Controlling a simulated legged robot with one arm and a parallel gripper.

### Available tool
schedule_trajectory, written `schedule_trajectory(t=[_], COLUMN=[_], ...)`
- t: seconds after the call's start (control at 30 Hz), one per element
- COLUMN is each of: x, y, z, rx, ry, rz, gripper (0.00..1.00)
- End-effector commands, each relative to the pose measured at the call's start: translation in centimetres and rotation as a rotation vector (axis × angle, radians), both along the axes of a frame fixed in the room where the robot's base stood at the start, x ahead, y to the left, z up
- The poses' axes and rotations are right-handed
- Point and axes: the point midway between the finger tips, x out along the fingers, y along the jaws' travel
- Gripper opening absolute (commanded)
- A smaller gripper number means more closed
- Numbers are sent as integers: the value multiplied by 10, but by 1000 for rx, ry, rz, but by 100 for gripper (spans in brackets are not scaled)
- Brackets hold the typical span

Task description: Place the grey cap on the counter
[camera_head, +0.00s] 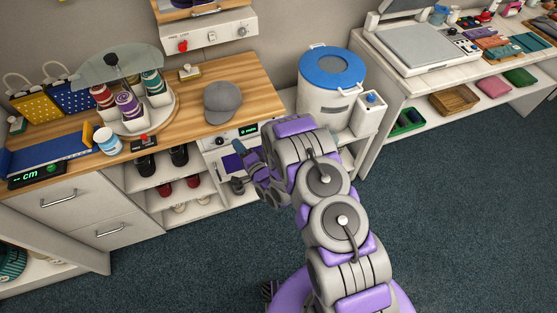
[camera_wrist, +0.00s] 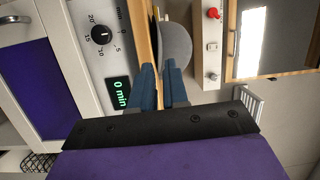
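The grey cap (camera_head: 222,98) rests on the wooden counter (camera_head: 262,98), near its front edge, brim toward the front left. In the wrist view the cap (camera_wrist: 175,45) shows sideways just beyond my fingertips, beside the counter edge (camera_wrist: 155,40). My gripper (camera_head: 242,153) is in front of the counter, by the oven-like appliance below it, apart from the cap in the head view. In the wrist view its two blue fingers (camera_wrist: 160,75) stand with a narrow gap between them and nothing visibly held.
A carousel of cups (camera_head: 135,100) and a small brass-like item (camera_head: 190,72) stand on the counter. A blue-lidded bin (camera_head: 332,80) is to the right. The appliance with a dial (camera_wrist: 102,35) is close to my gripper. Counter space right of the cap is clear.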

Motion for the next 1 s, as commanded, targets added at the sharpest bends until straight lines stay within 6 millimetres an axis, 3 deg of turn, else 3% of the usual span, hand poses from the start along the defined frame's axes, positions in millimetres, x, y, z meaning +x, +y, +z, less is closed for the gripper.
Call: schedule_trajectory(t=[0.27, 0.47, 0.6, 0.77, 1.0], x=[6, 29, 40, 40, 13], y=[-5, -27, -48, -76, -127], z=[7, 31, 52, 78, 121], rx=[-30, -243, -440, -651, -925], ry=[0, 43, 96, 173, 315], rz=[-4, -23, -36, -38, -9], gripper=[14, 14, 14, 14, 14])
